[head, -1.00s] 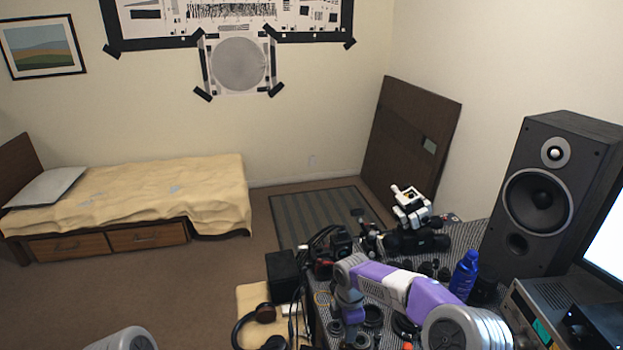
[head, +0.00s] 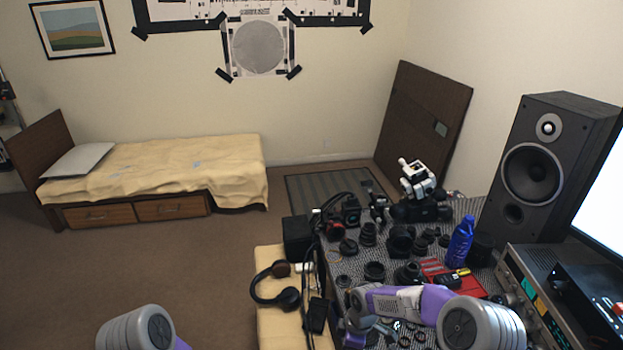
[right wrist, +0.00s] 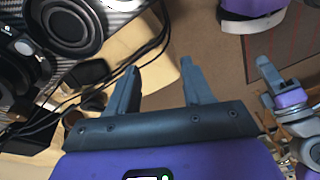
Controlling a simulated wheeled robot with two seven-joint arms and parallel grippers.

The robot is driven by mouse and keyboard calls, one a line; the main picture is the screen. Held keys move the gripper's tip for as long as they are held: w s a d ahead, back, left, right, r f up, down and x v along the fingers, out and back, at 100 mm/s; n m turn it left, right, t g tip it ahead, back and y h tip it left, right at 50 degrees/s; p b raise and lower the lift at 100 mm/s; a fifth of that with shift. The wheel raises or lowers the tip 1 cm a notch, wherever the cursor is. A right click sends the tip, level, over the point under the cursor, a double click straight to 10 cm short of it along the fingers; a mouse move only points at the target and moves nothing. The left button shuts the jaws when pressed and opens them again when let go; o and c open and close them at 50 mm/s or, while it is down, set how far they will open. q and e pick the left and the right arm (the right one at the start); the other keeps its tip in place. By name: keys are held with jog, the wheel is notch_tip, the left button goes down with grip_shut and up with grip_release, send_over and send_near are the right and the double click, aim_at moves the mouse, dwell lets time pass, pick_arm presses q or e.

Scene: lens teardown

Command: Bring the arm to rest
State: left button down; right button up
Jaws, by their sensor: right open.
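My right arm (head: 400,302), purple and white, reaches left over the near part of the workbench in the head view. In the right wrist view my right gripper (right wrist: 159,76) is open, with its two dark fingers apart and nothing between them. Below them in that view lie the beige surface and brown floor. My left arm (head: 137,329) shows only as a grey joint with some purple at the bottom left of the head view. A grey finger-like part with purple and metal (right wrist: 272,82) at the right of the wrist view may be my left gripper; its opening is unclear.
The workbench (head: 466,207) holds several black lens parts, a red tray (head: 466,284), a blue bottle (head: 460,241) and a speaker (head: 533,180). Headphones (head: 287,298) lie on the beige surface (head: 268,257) left of it. Open brown floor lies further left, before the bed (head: 165,170).

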jog(key=s+f+m, duration=0.4)
jog(key=s+m, duration=0.2)
jog(key=s, duration=0.1)
jog(key=s+f+m+y, duration=0.1)
jog(key=s+f+m, duration=0.3)
jog(key=s+m, duration=0.2)
jog(key=s+f+m+t+y, duration=0.1)
jog(key=s+f+m, duration=0.3)
jog(key=s, duration=0.6)
jog(key=m, duration=0.2)
jog(key=shift+f+m, duration=0.25)
jog(key=shift+m, duration=0.05)
jog(key=shift+c, duration=0.7)
